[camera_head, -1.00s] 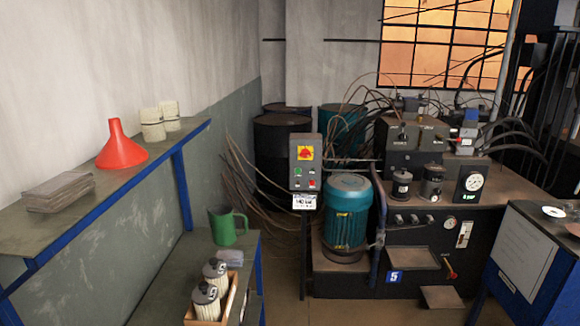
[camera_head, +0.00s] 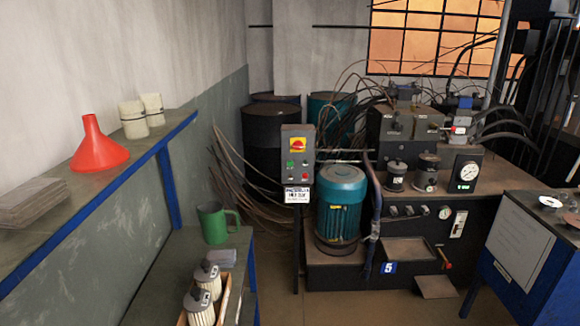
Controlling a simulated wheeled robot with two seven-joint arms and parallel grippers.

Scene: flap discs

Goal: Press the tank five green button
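A grey control box (camera_head: 297,163) stands on a post in the middle of the view. It has a yellow plate with a red switch (camera_head: 297,145) at its top. Below on the left is a small green button (camera_head: 291,163), with other small buttons or lamps, one of them red, around it. A white label (camera_head: 297,195) hangs under the box. Behind and right of it is the hydraulic tank unit (camera_head: 420,235) with a blue number 5 plate (camera_head: 388,268) low on its front. Neither of my grippers is in view.
A teal motor (camera_head: 341,205) stands right of the post. On the left, a blue-edged shelf (camera_head: 130,160) holds a red funnel (camera_head: 98,148); a lower bench (camera_head: 165,283) holds a green jug (camera_head: 215,224). A blue cabinet (camera_head: 520,250) stands at right. Some floor (camera_head: 340,308) is clear in front.

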